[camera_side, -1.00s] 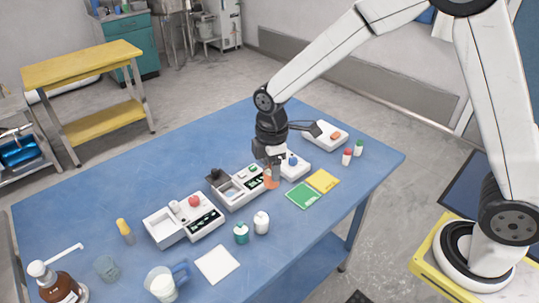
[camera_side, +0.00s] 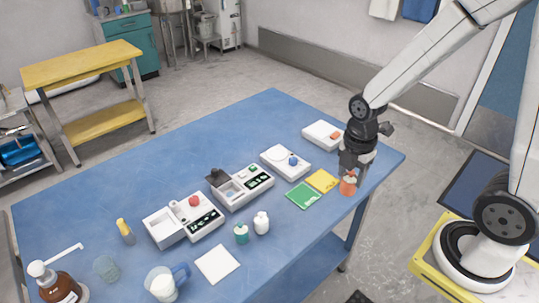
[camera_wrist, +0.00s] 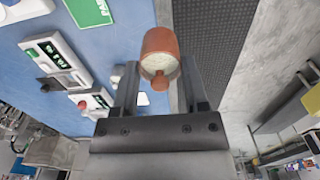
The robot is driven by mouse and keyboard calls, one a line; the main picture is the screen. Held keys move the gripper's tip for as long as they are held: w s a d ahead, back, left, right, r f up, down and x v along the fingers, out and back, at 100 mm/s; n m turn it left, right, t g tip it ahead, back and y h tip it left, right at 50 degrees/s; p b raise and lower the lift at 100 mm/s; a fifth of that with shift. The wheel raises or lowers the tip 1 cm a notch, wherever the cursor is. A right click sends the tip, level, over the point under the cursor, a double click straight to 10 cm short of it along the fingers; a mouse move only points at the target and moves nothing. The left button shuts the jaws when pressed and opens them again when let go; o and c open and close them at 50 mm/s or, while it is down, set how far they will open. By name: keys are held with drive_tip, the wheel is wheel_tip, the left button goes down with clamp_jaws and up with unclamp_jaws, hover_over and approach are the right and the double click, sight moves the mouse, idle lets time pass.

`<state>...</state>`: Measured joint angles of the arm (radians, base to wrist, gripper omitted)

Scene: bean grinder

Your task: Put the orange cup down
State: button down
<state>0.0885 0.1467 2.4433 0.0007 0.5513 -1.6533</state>
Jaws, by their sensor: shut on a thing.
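The orange cup (camera_side: 348,186) is held at the lower end of my gripper (camera_side: 351,168), near the right edge of the blue table (camera_side: 310,228). In the wrist view the cup (camera_wrist: 160,42) sits between the two fingertips of my gripper (camera_wrist: 160,66), which is shut on it. A pale speckled face and a small orange knob show on its near side. I cannot tell whether its base touches the table.
Green (camera_side: 303,195) and yellow (camera_side: 322,180) cards lie left of the cup. White devices (camera_side: 285,161) stand further left and behind. A white bottle (camera_side: 261,223) and a teal-green bottle (camera_side: 241,233) stand nearer the front. The table's right edge is close, with floor beyond.

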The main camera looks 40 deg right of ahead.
drive_tip(key=shift+s, duration=0.15)
drive_tip(key=shift+f, duration=0.1)
drive_tip(key=w+f, duration=0.4)
drive_tip(key=w, duration=0.5)
approach(303, 195)
drive_tip(key=shift+s+f, duration=0.15)
drive_tip(key=shift+s, duration=0.15)
drive_tip(key=shift+w+f, duration=0.1)
drive_tip(key=shift+w+f, duration=0.1)
drive_tip(key=shift+f, duration=1.6)
drive_tip(key=shift+f, duration=0.1)
